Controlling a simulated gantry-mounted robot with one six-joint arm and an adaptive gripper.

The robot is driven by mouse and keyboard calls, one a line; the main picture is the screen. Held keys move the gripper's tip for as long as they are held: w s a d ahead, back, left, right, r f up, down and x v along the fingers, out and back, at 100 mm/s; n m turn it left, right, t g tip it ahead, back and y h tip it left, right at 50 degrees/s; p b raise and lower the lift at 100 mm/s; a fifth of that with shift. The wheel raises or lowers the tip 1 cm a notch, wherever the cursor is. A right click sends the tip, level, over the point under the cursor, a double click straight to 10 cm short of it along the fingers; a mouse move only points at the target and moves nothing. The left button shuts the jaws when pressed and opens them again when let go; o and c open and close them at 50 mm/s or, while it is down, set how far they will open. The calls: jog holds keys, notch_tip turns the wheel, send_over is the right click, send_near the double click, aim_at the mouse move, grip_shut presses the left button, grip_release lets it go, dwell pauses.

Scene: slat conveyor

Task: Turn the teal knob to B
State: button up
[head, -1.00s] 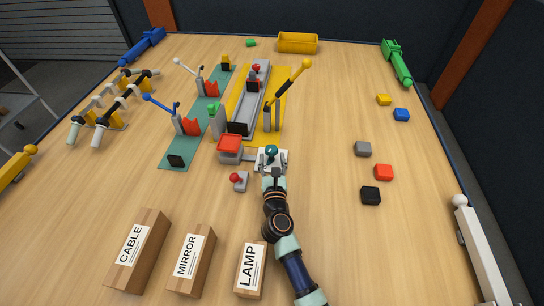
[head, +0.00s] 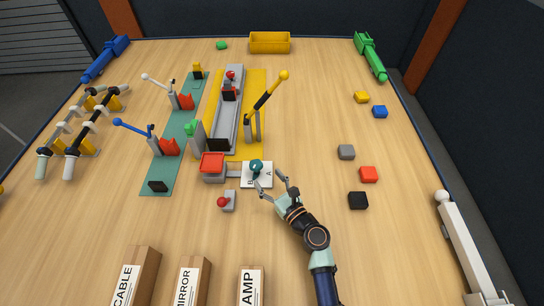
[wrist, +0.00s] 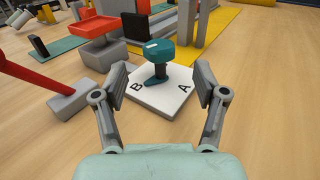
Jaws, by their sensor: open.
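The teal knob (head: 256,167) stands upright on a white plate (head: 264,183) marked B and A. It also shows in the wrist view (wrist: 160,55), with the B on the plate's left and the A on its right. The low teal foot at the knob's base points toward the B side. A small white mark shows on the knob's top. My gripper (head: 269,181) is open and empty, just in front of the knob and apart from it. In the wrist view its two fingers (wrist: 159,90) stand either side of the plate, with the knob beyond.
A red-topped grey block (head: 213,166) adjoins the plate on the left. A small red lever (head: 224,201) is at front left. The tall yellow-handled lever (head: 266,98) stands behind. Black (head: 358,200) and red (head: 369,174) blocks lie right. Boxes stand in front.

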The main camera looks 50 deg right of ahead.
aim_at(259, 169)
jog(key=b+x, duration=0.2)
jog(key=x, duration=0.6)
jog(key=shift+b, duration=0.3)
jog(key=shift+c, duration=0.4)
jog(key=c, duration=1.1)
jog(key=shift+r+h+p, duration=0.15)
jog(key=shift+h+p, duration=0.15)
jog(key=shift+m+g+h+p, duration=0.3)
jog(key=shift+m+g+h, duration=0.2)
jog(key=shift+m+h, duration=0.5)
jog(key=o, duration=1.2)
